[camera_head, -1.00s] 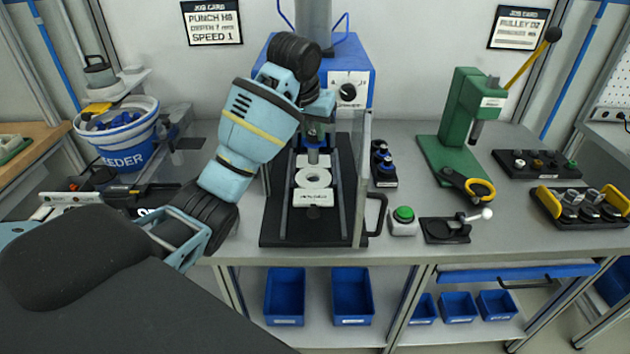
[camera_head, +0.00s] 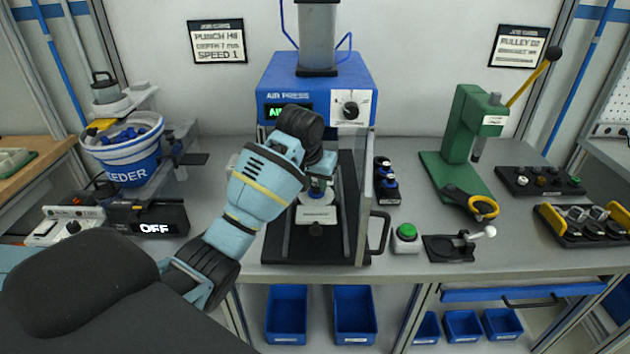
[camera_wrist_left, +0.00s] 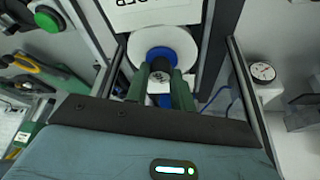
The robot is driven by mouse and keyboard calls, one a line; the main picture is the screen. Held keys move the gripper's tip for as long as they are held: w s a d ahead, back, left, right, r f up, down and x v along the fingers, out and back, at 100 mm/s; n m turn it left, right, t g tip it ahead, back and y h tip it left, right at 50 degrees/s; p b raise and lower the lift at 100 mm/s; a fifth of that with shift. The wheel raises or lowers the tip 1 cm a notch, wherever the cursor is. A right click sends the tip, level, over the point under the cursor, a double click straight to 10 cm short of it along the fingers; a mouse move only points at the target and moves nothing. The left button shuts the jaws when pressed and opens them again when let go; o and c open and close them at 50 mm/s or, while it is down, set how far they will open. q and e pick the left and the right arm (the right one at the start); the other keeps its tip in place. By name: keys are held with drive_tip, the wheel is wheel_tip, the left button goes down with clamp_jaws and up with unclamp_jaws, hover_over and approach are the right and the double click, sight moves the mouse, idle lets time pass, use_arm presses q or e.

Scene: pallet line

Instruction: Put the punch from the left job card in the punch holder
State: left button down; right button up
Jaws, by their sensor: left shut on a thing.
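The left job card (camera_head: 217,41) on the back wall reads PUNCH with a hard-to-read code, then DEPTH 7 mm and SPEED 1. My left gripper (camera_head: 318,180) is inside the blue air press, low over the white ring on its base. The punch holder is not clearly visible; my arm covers the space under the ram. My right gripper is not in view.
A rack of blue-collared punches (camera_head: 386,185) stands right of the press guard (camera_head: 362,195). A black handle (camera_head: 380,232), green button (camera_head: 407,232) and green arbor press (camera_head: 460,150) are further right. The feeder bowl (camera_head: 125,155) is at left.

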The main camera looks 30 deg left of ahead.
use_arm(q)
drive_tip(key=c, duration=1.2)
unclamp_jaws()
drive_tip(key=shift+v, duration=6.05)
drive_tip(key=shift+d, duration=0.1)
